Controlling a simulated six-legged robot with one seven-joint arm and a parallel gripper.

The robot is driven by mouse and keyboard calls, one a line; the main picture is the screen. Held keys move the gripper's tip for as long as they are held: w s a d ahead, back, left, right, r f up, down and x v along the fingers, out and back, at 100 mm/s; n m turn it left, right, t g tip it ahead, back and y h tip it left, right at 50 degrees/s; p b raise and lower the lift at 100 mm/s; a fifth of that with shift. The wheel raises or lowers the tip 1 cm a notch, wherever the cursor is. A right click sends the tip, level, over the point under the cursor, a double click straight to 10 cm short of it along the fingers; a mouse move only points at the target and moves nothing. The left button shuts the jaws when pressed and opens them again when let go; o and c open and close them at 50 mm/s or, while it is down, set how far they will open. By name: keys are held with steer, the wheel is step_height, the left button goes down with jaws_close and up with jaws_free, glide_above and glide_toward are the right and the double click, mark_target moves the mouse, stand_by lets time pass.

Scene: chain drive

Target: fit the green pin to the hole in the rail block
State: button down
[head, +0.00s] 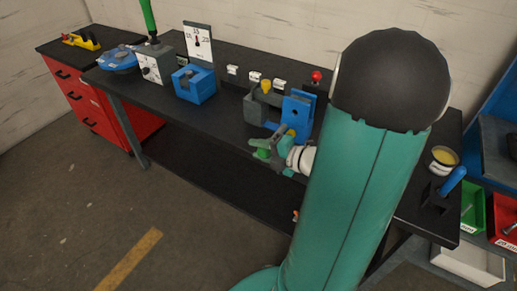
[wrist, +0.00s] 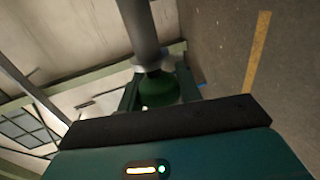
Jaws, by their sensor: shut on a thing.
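My gripper (head: 268,150) is in front of the workbench's near edge, just below a blue upright block. It is shut on the green pin, whose green head shows between the fingers in the wrist view (wrist: 165,90). A grey shaft (wrist: 138,30) extends from the head toward the top of that view. The blue block (head: 298,112) and a grey block (head: 262,108) with a yellow top stand together on the bench. I cannot tell for sure which is the rail block. The hole is not visible in either view, and I see no contact between pin and block.
A blue vise-like block (head: 194,86) and a grey control box (head: 154,65) stand left on the dark bench (head: 225,110). A red knob (head: 316,76) is behind the blue block. A blue-handled tool (head: 452,181) and a yellow-filled bowl (head: 444,156) lie right.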

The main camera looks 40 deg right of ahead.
steer(key=shift+w, duration=0.2)
steer(key=shift+w+d, duration=0.1)
steer(key=shift+d, duration=0.35)
steer(key=d, duration=0.2)
steer(key=shift+w+d, duration=0.35)
steer(key=shift+w, duration=0.05)
steer(key=shift+w+d, duration=0.2)
steer(key=shift+d, duration=0.3)
steer(key=shift+w+d, duration=0.2)
steer(key=shift+d, duration=0.25)
steer(key=shift+w+d, duration=0.55)
steer(key=shift+d, duration=1.05)
steer(key=shift+w+d, duration=0.6)
steer(key=shift+d, duration=0.95)
steer(key=shift+w+d, duration=0.55)
steer(key=shift+d, duration=1.05)
steer(key=c, duration=0.9)
jaws_free()
